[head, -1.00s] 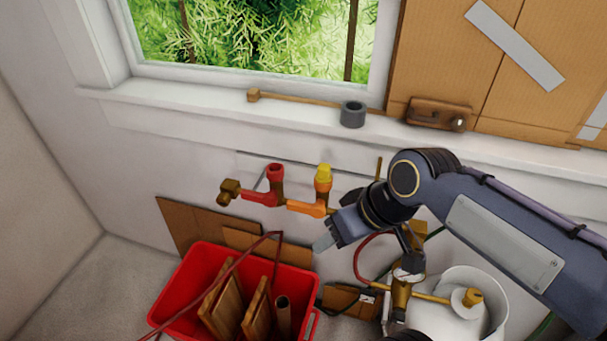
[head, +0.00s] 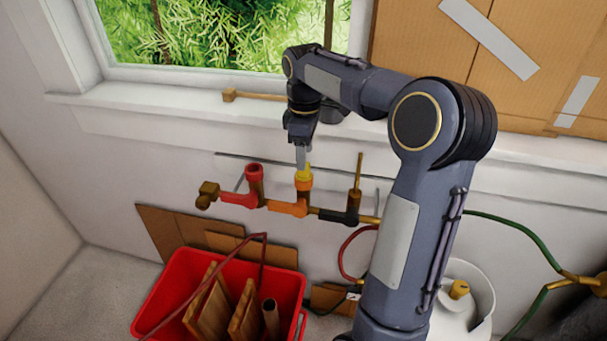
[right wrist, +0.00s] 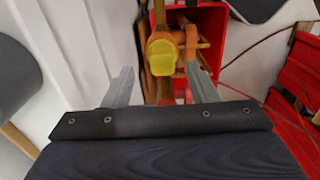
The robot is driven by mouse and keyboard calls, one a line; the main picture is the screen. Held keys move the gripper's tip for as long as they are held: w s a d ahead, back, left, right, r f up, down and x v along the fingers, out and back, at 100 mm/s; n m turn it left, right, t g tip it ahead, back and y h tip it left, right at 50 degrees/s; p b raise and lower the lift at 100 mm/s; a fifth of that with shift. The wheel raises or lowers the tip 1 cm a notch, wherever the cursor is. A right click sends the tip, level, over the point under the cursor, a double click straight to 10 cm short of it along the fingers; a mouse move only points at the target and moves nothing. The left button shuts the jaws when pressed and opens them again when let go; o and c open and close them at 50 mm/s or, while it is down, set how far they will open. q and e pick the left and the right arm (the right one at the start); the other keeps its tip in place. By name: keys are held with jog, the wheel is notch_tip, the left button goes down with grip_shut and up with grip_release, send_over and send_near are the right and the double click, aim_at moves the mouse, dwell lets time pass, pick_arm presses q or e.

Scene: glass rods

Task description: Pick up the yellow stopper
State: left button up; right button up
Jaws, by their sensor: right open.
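The yellow stopper (head: 304,171) sits upright in the top of the orange pipe fitting (head: 289,207) on the wall. My right gripper (head: 302,160) points down from above, with its fingertips at the stopper's height or just over it. In the right wrist view the yellow stopper (right wrist: 161,58) shows between and beyond the two open grey fingers (right wrist: 160,85). I see a gap on each side, and neither finger appears to touch it. My left gripper is not in view.
A red fitting (head: 254,175) stands left of the orange one, and a dark valve with an upright rod (head: 358,180) stands right. A red crate (head: 170,290) with wooden boards is below. The window sill (head: 150,110) runs behind my arm, with a grey roll (head: 333,114) partly hidden.

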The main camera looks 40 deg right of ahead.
aim_at(304, 173)
jog(key=shift+a+f, duration=0.15)
jog(key=shift+f, duration=1.75)
jog(key=c, duration=1.1)
jog(key=shift+r, duration=0.1)
